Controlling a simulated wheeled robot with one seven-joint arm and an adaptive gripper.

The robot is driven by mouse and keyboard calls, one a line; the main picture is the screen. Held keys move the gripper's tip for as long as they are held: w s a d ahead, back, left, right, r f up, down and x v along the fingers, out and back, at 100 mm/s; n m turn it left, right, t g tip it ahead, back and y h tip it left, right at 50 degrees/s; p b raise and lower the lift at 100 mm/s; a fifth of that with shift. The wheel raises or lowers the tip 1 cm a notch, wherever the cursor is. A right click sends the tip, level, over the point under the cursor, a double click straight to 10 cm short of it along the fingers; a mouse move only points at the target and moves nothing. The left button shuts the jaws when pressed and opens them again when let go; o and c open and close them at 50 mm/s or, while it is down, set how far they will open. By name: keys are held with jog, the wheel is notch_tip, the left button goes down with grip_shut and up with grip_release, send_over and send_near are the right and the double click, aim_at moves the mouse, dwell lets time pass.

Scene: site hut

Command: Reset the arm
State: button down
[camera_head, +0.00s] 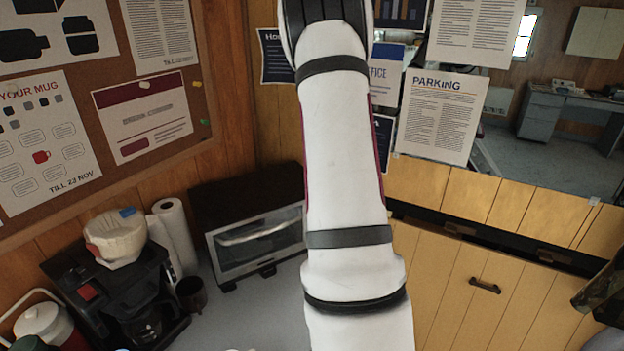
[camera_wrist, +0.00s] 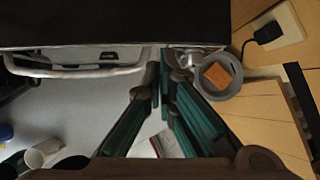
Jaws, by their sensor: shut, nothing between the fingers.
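My gripper (camera_wrist: 163,72) shows in the wrist view, with its green-padded fingers shut and nothing held between them. It is above the grey counter (camera_wrist: 90,108), in front of the toaster oven (camera_wrist: 75,62). In the head view my white arm stands upright across the middle of the picture, and my gripper is out of sight. The toaster oven (camera_head: 255,242) is just left of the arm there.
A coffee maker (camera_head: 122,295), paper towel roll (camera_head: 176,238) and dark mug (camera_head: 190,296) stand at left. In the wrist view, a grey round container (camera_wrist: 213,94) with something orange is right of the fingertips, a white cup (camera_wrist: 42,153) lower left.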

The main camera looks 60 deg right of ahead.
jog(key=shift+w+d+r, duration=0.1)
jog(key=shift+w+r, duration=0.05)
jog(key=shift+r, duration=0.3)
jog(key=shift+w+d+r, duration=0.1)
jog(key=shift+w+r, duration=0.05)
jog(key=shift+r, duration=0.3)
jog(key=w+a+r+n+y, duration=0.1)
jog(key=a+r+n, duration=0.45)
jog(key=a, duration=0.35)
jog(key=w+a+r+n+y, duration=0.1)
jog(key=a+r+n, duration=0.4)
jog(key=a, duration=0.4)
jog(key=w+a+r+n+y, duration=0.15)
jog(key=a+r+n, duration=0.35)
jog(key=a, duration=0.5)
jog(key=s+a+r+n, duration=0.3)
jog(key=s+a+n, duration=0.5)
jog(key=a+n, duration=0.55)
jog(key=s+a+n, duration=0.6)
jog(key=s+n, duration=0.5)
jog(key=shift+s+a+n+h, duration=0.25)
jog(key=shift+s+n+h, duration=0.05)
jog(key=shift+n+h, duration=0.15)
jog(key=shift+f, duration=0.1)
